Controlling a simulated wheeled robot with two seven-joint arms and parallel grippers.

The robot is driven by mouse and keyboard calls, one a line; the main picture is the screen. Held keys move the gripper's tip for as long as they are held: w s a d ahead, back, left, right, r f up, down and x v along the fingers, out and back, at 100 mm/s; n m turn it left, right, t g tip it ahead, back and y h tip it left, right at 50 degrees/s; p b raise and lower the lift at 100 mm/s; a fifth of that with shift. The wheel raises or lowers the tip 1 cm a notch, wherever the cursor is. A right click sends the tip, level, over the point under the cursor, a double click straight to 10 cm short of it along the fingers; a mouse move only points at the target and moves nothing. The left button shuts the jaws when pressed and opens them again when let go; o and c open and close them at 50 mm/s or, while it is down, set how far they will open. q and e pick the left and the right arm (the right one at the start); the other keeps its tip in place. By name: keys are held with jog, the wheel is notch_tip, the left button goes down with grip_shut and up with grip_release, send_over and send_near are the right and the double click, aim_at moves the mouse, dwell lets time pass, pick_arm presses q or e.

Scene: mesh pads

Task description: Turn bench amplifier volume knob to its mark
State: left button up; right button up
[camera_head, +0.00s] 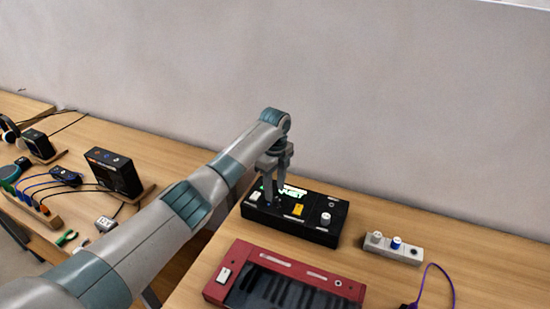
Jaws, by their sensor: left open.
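A black box with a lit green display, which looks like the bench amplifier (312,231), stands on the right-hand table near the wall. A pale round knob (326,218) stands up at the right of its top. A yellow piece (298,210) and a white switch (254,197) are also on its top. My left gripper (275,194) points down over the left-middle part of the box, left of the pale knob, open. Its fingers hide part of the top and display; I cannot tell whether they touch anything there. No mark for the knob can be made out. My right gripper is out of view.
A red keyboard unit (228,259) lies in front of the box. A pale strip (378,252) with a white and a blue knob sits to the right, near a purple cable (448,280). A black speaker-like box (122,179) and cables occupy the left table.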

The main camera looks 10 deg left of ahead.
aim_at(275, 199)
pick_arm(q)
notch_tip(275, 199, up, 14)
jog(key=b, duration=0.3)
jog(key=shift+f, duration=0.2)
jog(key=shift+f, duration=0.1)
